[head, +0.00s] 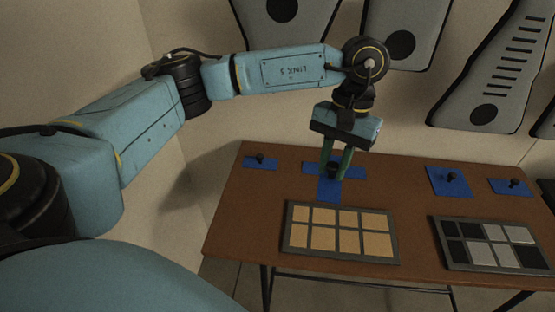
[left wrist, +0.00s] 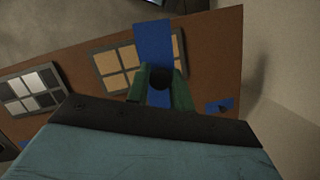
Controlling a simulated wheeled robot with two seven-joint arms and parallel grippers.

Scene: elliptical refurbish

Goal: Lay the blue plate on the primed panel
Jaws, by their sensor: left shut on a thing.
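My left gripper (head: 335,164) points down with its green fingers shut on the dark knob of a T-shaped blue plate (head: 329,188). In the left wrist view the knob sits between the fingers (left wrist: 160,86), and the plate's long arm (left wrist: 152,42) overlaps the tan-celled panel, so the plate seems held above the table. In the head view it is just behind the tan-celled panel (head: 286,230). A second panel (head: 437,234) with black and grey cells lies to the right. I cannot tell which panel is called primed. My right gripper is not in view.
Other blue plates with dark knobs lie on the brown table (head: 232,215): one at the back left (head: 250,164), a squarish one (head: 440,184) and a small one (head: 500,184) at the right. Grey shaped boards (head: 425,30) are on the wall behind.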

